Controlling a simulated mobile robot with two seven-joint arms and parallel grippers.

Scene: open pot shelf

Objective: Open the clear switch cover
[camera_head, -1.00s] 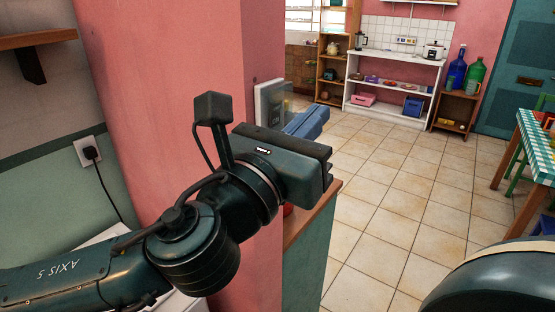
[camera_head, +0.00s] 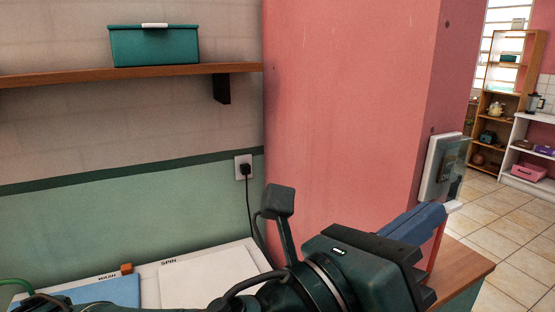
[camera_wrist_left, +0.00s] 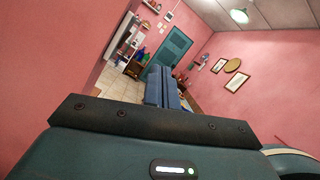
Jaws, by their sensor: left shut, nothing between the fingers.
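The switch (camera_head: 436,168) is a pale plate on the right-hand face of the pink pillar, in the head view. Its clear cover (camera_head: 456,166) shows as a see-through pane standing out in front of the plate; I cannot tell how far it is swung. My left gripper (camera_head: 447,208) has its blue fingers shut and empty, with the tips just below the cover in the picture. I cannot tell whether they touch it. The shut fingers also show in the left wrist view (camera_wrist_left: 161,87), where I cannot make out the cover. My right gripper is not in view.
The pink pillar (camera_head: 350,110) stands close behind my left arm. A wood-topped counter (camera_head: 460,272) lies below the gripper. A washing machine (camera_head: 210,275) is at lower left, under a shelf (camera_head: 160,74) with a green box (camera_head: 155,46). Open tiled floor (camera_head: 505,218) is at right.

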